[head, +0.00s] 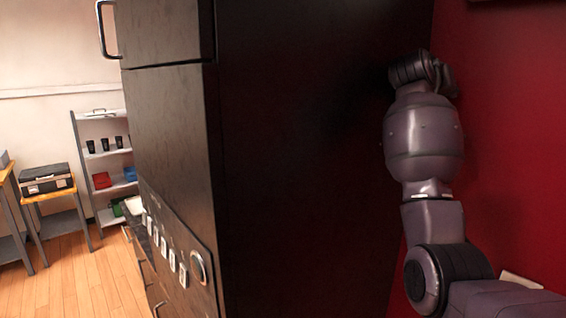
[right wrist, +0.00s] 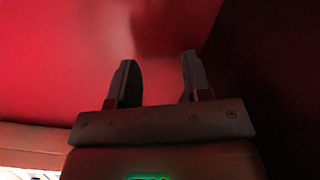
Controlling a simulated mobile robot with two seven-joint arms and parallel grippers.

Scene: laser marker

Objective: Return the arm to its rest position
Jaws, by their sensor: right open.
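My right arm (head: 424,140) reaches up from the lower right in the head view, between a dark cabinet side and a red wall. Its far end is at the upper right, and the gripper's fingers cannot be made out there. In the right wrist view my right gripper (right wrist: 158,82) shows two dark fingers standing apart with nothing between them. My left gripper is not in view.
A tall dark machine or cabinet (head: 290,150) fills the middle, close beside my right arm. The red wall (head: 510,150) stands on the arm's other side. A panel with a round dial (head: 198,268), a shelf rack (head: 88,150) and a black case (head: 46,178) are at the left.

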